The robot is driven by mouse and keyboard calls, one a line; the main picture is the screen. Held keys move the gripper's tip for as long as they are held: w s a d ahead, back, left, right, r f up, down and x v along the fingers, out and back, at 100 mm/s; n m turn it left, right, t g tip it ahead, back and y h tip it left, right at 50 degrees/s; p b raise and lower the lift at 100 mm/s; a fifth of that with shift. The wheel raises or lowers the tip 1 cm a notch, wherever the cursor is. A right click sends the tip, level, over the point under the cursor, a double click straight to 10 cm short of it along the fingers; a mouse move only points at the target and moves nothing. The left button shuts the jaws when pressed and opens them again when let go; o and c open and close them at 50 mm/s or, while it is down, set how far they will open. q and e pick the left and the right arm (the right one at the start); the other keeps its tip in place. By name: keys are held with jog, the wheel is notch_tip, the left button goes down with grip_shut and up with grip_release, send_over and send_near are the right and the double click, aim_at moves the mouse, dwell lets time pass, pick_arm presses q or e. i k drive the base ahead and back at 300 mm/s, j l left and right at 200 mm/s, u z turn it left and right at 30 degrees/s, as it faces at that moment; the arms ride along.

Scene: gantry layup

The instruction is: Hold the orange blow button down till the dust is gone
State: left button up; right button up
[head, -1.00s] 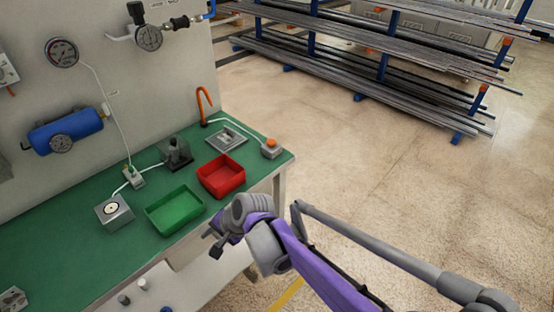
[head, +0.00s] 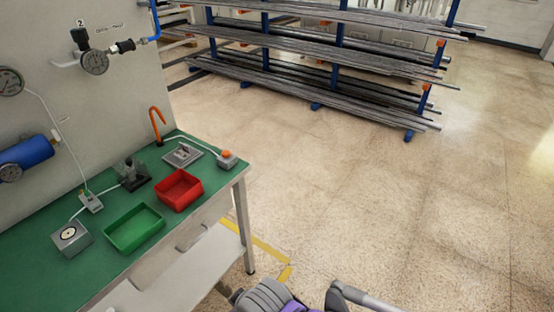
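The orange blow button (head: 226,154) sits on a small grey box at the right end of the green bench top, with nothing touching it. A white hose runs from the box toward an orange curved nozzle (head: 157,124). A grey metal plate with a small part on it (head: 183,154) lies near the nozzle. Dust is too small to make out. My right arm shows at the bottom edge, well below the button; only a bit of its gripper (head: 223,288) shows, so its opening is unclear. My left gripper is out of view.
A red bin (head: 178,189) and a green bin (head: 134,228) stand on the bench (head: 40,257). A dark fixture (head: 131,174) and a grey box with a round dial (head: 72,237) are behind and left of them. Racks of bars (head: 320,75) stand behind. The floor at right is open.

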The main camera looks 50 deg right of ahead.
aim_at(226, 154)
jog(key=i+j+z, duration=0.1)
jog(key=z, duration=1.6)
jog(key=i+j+z, duration=0.1)
jog(key=j, duration=0.9)
